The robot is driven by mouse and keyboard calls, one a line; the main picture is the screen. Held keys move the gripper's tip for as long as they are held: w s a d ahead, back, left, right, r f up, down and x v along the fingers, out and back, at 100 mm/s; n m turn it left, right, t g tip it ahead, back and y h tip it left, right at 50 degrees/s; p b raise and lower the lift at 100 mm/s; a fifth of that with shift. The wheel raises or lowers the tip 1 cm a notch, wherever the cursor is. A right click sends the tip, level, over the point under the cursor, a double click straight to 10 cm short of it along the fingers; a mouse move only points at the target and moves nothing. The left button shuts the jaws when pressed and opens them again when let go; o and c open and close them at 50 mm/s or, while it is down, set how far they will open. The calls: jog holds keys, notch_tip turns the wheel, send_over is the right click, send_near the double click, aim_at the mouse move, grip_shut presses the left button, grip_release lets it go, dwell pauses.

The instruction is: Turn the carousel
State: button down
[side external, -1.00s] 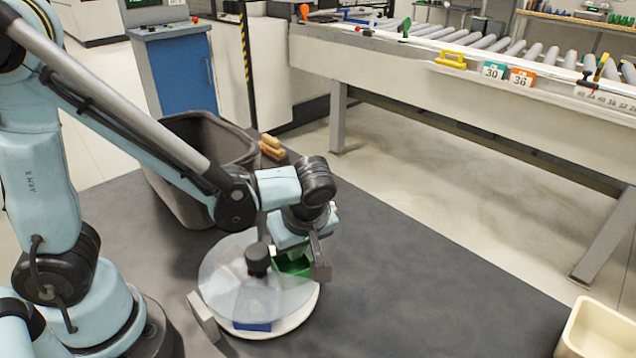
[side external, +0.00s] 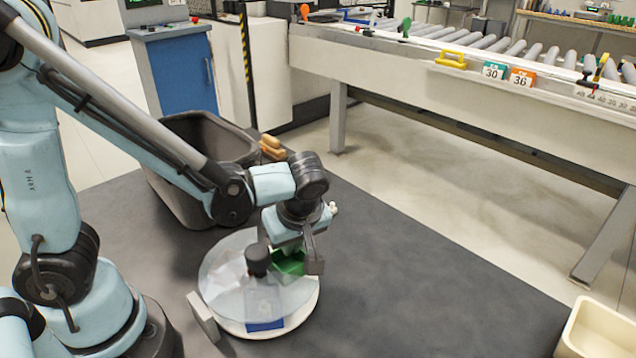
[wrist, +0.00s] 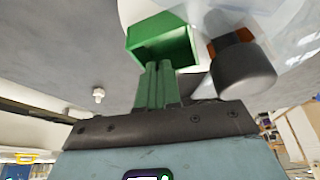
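The carousel (side external: 233,323) is a round pale turntable with a clear disc-like cover, low on the dark mat. A black-topped knob or cap (side external: 257,261) rises near its middle, and a blue piece (side external: 265,324) shows at its front edge. A green open box (side external: 288,262) is at its far right side; it also shows at the top of the wrist view (wrist: 163,40). My gripper (side external: 308,262) is down at the green box, at the carousel's right rim. In the wrist view, green upright parts run between the gripper body and the box; whether the fingers grip is unclear.
A grey bin (side external: 185,200) stands behind the carousel, with tan pieces (side external: 271,148) beside it. A small grey block (side external: 203,317) sits at the carousel's left edge. A cream tray (side external: 597,330) is at the lower right. The mat between is clear.

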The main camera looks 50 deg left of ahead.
jog(key=shift+r, duration=0.1)
jog(key=w+v, duration=0.1)
jog(key=v, duration=0.9)
jog(key=s+a+m+t+h, duration=0.1)
jog(key=a+m+t+h, duration=0.3)
jog(key=m, duration=1.1)
jog(key=a+t, duration=0.2)
jog(key=a, duration=0.2)
jog(key=shift+a, duration=0.25)
